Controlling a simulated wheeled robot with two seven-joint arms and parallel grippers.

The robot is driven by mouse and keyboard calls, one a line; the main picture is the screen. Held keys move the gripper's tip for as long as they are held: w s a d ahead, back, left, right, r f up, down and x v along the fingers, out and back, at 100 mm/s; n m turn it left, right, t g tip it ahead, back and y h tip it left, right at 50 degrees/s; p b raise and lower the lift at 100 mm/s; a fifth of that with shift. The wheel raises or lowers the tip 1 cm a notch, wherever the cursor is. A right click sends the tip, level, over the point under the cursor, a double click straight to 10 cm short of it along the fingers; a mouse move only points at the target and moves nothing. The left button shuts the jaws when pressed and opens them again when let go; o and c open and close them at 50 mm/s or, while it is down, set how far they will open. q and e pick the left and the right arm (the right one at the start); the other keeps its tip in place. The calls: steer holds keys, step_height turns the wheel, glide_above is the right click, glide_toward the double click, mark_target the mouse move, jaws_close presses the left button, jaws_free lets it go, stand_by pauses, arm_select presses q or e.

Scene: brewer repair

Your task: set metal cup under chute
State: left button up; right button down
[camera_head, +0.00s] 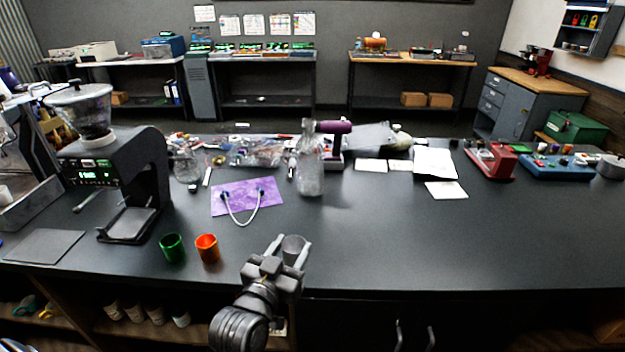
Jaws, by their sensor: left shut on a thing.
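A metal cup (294,247) is between the fingers of my left gripper (290,246), near the front edge of the dark bench. My left gripper is shut on the cup, and its fingers cover the cup's sides. A black coffee grinder (150,160) with a clear hopper (82,112) stands at the left of the bench. The chute itself is too small to make out under the grinder's head. A flat base plate (130,222) lies below the head and looks empty. My right gripper is not in view.
A green cup (172,247) and an orange cup (207,248) stand between the grinder and my left gripper. The bench's right front is clear.

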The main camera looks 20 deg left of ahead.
arm_select(q)
steer(key=s+a+f+n+y+b, duration=0.1)
steer(key=s+a+f+b, duration=0.15)
steer(key=a, duration=0.75)
steer(key=s+a+f+y+b, duration=0.15)
steer(key=s+a+f, duration=0.25)
steer(key=a, duration=0.5)
steer(key=a+r+m+h+b, duration=0.2)
steer(key=a+r+h, duration=0.3)
steer(key=a+r, duration=0.3)
steer(key=shift+s+r+m+b, duration=0.4)
steer(key=shift+r+b, duration=0.15)
steer(key=shift+r, duration=0.3)
steer(key=shift+a, duration=0.1)
